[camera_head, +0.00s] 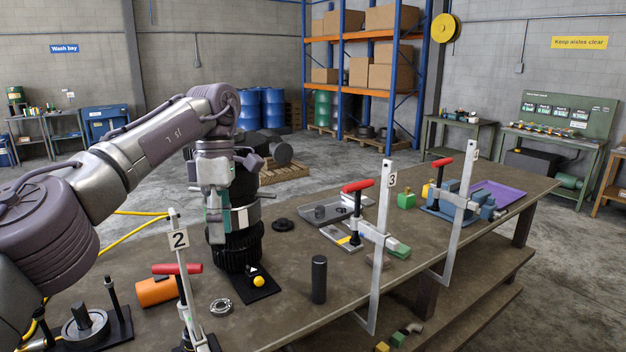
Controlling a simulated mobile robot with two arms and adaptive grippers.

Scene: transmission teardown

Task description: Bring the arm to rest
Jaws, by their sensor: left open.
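My left arm comes in from the left, bends at the top and hangs down over the workbench (290,285). My left gripper (226,220) is at its lower end, open, in front of a tall dark ribbed part (238,252) standing on the bench. The gripper overlaps that part in the picture, so I cannot tell whether they touch. Part of the dark stack is hidden behind the wrist. My right gripper does not show.
Clamps with red handles stand along the bench: one marked 2 (179,240), one marked 3 (387,200) and another farther right (465,190). A black cylinder (319,279) stands upright at the front. An orange cylinder (156,291) lies at the left. A purple tray (500,193) lies far right.

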